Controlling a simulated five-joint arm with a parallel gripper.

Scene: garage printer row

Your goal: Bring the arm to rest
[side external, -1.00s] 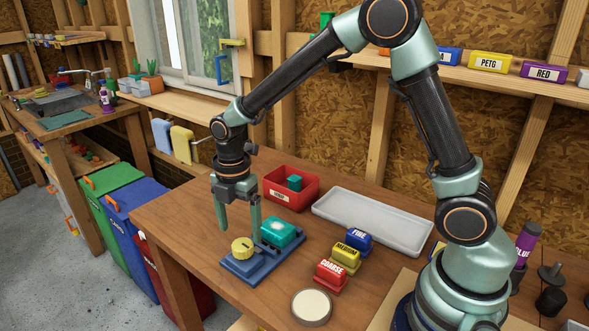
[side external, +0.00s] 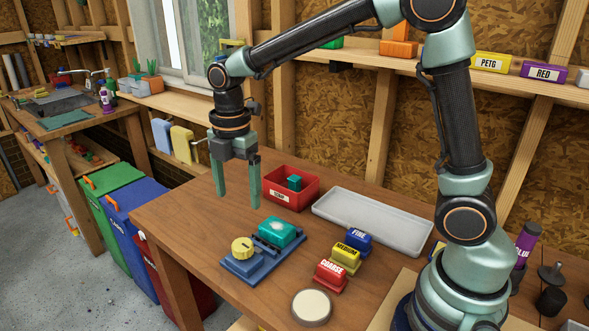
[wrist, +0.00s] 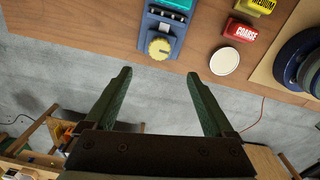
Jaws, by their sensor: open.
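My gripper (side external: 238,182) hangs fingers-down above the left part of the wooden bench (side external: 185,212). Its two green fingers are apart with nothing between them. It is clear of the blue fixture (side external: 240,267), which carries a yellow knob (side external: 242,247) and a teal block (side external: 276,231). In the wrist view my gripper (wrist: 168,75) is also open and empty. The yellow knob (wrist: 159,48) shows beyond the fingertips there, near the bench edge.
A red bin (side external: 292,199) holds a teal piece. A grey tray (side external: 372,222) lies empty behind the blue (side external: 358,243), yellow (side external: 346,258) and red (side external: 331,275) labelled blocks. A round pale disc (side external: 312,306) lies in front. Shelf and wall stand behind.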

